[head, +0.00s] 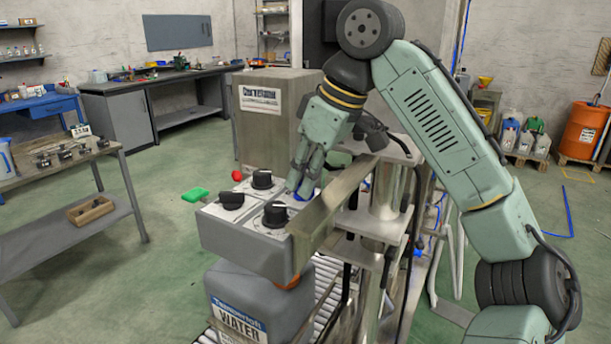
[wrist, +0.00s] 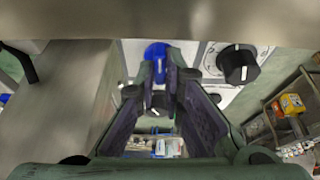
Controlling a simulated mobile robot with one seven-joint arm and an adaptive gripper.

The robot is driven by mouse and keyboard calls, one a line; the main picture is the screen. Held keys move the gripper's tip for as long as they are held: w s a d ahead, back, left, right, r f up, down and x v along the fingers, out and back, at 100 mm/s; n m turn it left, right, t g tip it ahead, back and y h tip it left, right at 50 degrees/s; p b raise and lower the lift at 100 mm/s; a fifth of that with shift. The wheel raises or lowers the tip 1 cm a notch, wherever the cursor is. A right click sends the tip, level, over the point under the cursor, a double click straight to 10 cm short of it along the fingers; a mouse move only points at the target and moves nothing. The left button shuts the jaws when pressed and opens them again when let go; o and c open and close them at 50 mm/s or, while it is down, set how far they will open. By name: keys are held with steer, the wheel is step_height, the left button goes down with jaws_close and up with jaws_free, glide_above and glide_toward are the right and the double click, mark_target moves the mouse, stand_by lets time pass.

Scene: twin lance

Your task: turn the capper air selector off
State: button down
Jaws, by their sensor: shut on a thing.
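A grey control box (head: 240,242) carries several rotary knobs on pale plates. Three are black: a rear knob (head: 262,179), a left knob (head: 231,200) and a front knob (head: 275,214). A blue knob (head: 300,197) is at the right, mostly hidden by my gripper (head: 302,186). In the wrist view the blue knob (wrist: 157,52) lies between my fingertips (wrist: 159,66), which are shut on it. A black knob with a white pointer line (wrist: 238,66) is to its right. No plate lettering is readable, so I cannot tell which knob the label names.
A green button (head: 195,195) and a red button (head: 237,175) stick out from the box. A metal bar (head: 335,205) runs close beside my gripper. A grey water container (head: 250,300) stands below on rollers. A steel cabinet (head: 272,115) stands behind.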

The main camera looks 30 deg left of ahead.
steer(key=m+t, duration=0.2)
steer(key=m, duration=0.4)
steer(key=shift+s, duration=0.1)
steer(key=shift+m+h, duration=0.3)
steer(key=shift+h, duration=0.1)
steer(key=c, duration=1.7)
jaws_free()
steer(key=shift+t, duration=0.3)
steer(key=shift+r, duration=0.1)
steer(key=v, duration=1.1)
steer(key=shift+d+r, duration=0.25)
steer(key=shift+r, duration=0.1)
